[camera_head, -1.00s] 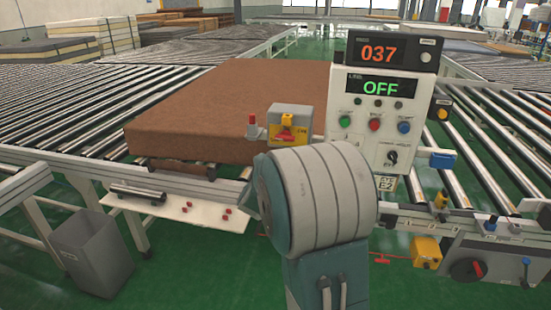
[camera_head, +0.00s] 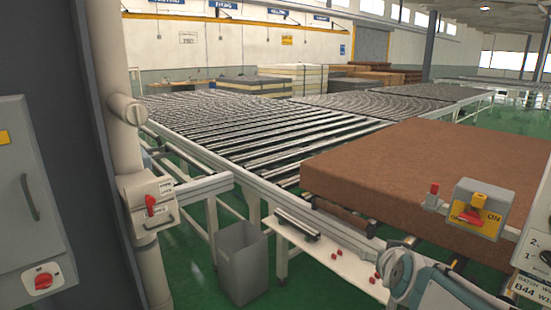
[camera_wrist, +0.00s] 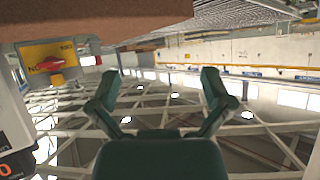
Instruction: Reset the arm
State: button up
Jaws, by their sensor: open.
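My gripper (camera_wrist: 157,90) shows in the wrist view with its two green fingers spread apart and nothing between them. The wrist picture is upside down, with the roof beams below and the brown mattress along the top edge. In the head view part of my arm (camera_head: 440,290) shows at the bottom right, in front of the conveyor's front edge; the gripper itself cannot be made out there. The brown mattress (camera_head: 410,180) lies flat on the conveyor at the right. A grey and yellow switch box (camera_head: 478,208) with a red handle stands by its front edge.
A roller conveyor (camera_head: 250,135) runs along the left and back. A grey bin (camera_head: 241,262) stands on the green floor. A white shelf (camera_head: 320,252) juts from the conveyor frame. A grey cabinet (camera_head: 30,190) and a pipe with a valve box (camera_head: 150,205) stand at the left.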

jog(key=s+a+f+n+g, duration=0.1)
jog(key=s+a+f+g, duration=0.1)
jog(key=s, duration=0.8)
jog(key=s+a+f+n+g+y, duration=0.1)
jog(key=s+a+g, duration=0.3)
jog(key=s, duration=0.7)
jog(key=shift+a+f+n+y, duration=0.2)
jog(key=shift+f+n+y, duration=0.1)
jog(key=shift+f, duration=0.4)
